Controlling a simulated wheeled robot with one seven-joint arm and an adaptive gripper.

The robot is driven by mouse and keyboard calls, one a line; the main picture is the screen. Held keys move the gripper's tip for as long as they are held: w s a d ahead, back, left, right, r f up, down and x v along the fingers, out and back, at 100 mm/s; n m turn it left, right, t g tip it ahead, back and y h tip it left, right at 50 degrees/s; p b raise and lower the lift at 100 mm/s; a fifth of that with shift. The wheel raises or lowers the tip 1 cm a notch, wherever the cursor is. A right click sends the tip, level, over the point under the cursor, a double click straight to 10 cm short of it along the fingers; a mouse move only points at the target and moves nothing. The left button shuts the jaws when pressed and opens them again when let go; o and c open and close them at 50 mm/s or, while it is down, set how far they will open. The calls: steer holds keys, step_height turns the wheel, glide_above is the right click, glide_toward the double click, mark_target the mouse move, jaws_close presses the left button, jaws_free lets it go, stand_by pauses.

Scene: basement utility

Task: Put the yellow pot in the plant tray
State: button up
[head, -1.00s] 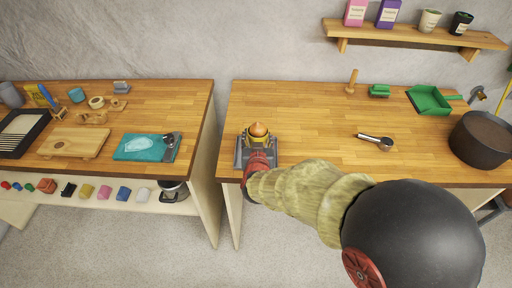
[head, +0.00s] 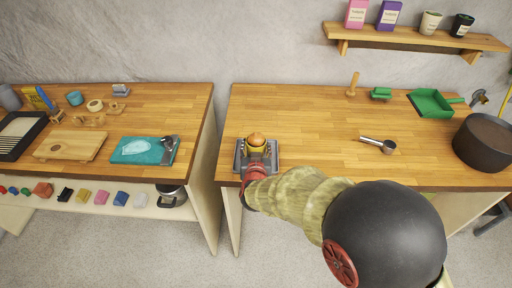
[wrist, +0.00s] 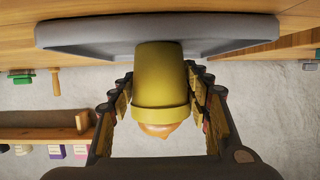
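The yellow pot (head: 256,149) stands upright on the grey plant tray (head: 239,163), at the front left of the right-hand workbench. A rounded orange-brown bulb (head: 256,138) shows at its top. In the wrist view, which is upside down, the pot (wrist: 160,80) has its base against the tray (wrist: 80,35). My gripper (wrist: 158,72) has one finger on each side of the pot, with narrow gaps beside the rim. The fingers look open. The far side of the pot is hidden in the wrist view.
A metal scoop (head: 378,145), a green dustpan (head: 433,103), a green brush (head: 381,93) and a dark pot (head: 484,142) are on the same bench.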

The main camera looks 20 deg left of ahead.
steer(key=o, duration=0.4)
steer(key=shift+r, duration=0.1)
steer(key=shift+r, duration=0.2)
steer(key=p+v, duration=0.3)
steer(key=v, duration=0.7)
steer(key=shift+s+r, duration=0.1)
steer(key=shift+s, duration=0.15)
steer(key=shift+s+d+r+p, duration=0.15)
steer(key=shift+s+d+p, duration=0.15)
steer(key=shift+s, duration=0.4)
